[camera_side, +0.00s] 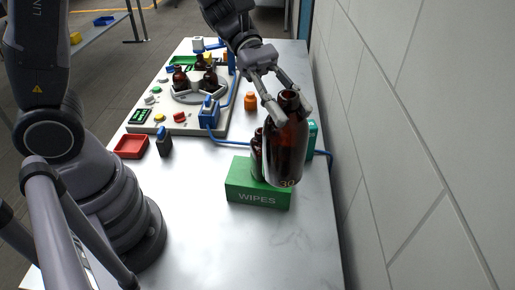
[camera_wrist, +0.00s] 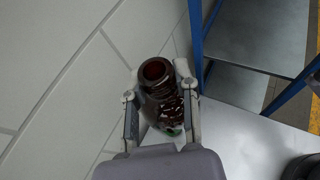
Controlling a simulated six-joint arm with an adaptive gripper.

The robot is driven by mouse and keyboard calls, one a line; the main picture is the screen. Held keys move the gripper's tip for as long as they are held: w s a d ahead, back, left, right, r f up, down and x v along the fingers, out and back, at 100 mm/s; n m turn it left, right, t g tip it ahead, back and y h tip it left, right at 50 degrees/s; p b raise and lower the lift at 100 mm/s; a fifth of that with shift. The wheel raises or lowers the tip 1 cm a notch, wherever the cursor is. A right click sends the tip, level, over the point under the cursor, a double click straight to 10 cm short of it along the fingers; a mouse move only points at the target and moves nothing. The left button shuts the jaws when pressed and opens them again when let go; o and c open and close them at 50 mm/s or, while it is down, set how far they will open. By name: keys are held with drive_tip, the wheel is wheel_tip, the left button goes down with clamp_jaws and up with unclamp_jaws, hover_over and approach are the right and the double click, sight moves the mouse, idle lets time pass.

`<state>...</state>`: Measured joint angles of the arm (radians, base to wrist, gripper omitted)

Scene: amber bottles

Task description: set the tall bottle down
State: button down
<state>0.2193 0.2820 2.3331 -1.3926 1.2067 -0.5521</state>
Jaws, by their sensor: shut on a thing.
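The tall bottle (camera_side: 287,150) is dark amber glass with a pale label edge and "30" near its base. My gripper (camera_side: 291,112) is shut on it near the neck and shoulder, one finger on each side. The bottle is close to upright, slightly tilted, in front of the green WIPES box (camera_side: 258,196) as the side camera sees it. I cannot tell whether its base touches anything. In the wrist view the bottle (camera_wrist: 157,72) shows its open mouth between my fingers (camera_wrist: 161,97); its base is hidden.
A smaller amber bottle (camera_side: 257,158) is partly hidden behind the tall one. A teal box (camera_side: 312,136) is close on the right, with the wall (camera_side: 400,140) beyond. The near white table (camera_side: 240,250) is clear.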

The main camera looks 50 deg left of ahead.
drive_tip(key=w+a+n+t, duration=0.2)
drive_tip(key=w+a, duration=0.1)
drive_tip(key=a, duration=0.7)
drive_tip(key=s+a+n+t, duration=0.25)
drive_tip(key=s+a, duration=0.25)
drive_tip(key=a, duration=0.5)
drive_tip(key=s+a+n+t, duration=0.2)
drive_tip(key=s+a+t, duration=0.15)
drive_tip(key=a, duration=0.65)
wheel_tip(320, 180, down, 10)
drive_tip(key=s, duration=0.1)
drive_tip(key=w+a+f, duration=0.5)
drive_tip(key=w+f, duration=0.8)
drive_tip(key=f, duration=0.1)
drive_tip(key=shift+a+y, duration=0.15)
drive_tip(key=shift+y, duration=0.25)
drive_tip(key=shift+w, duration=0.1)
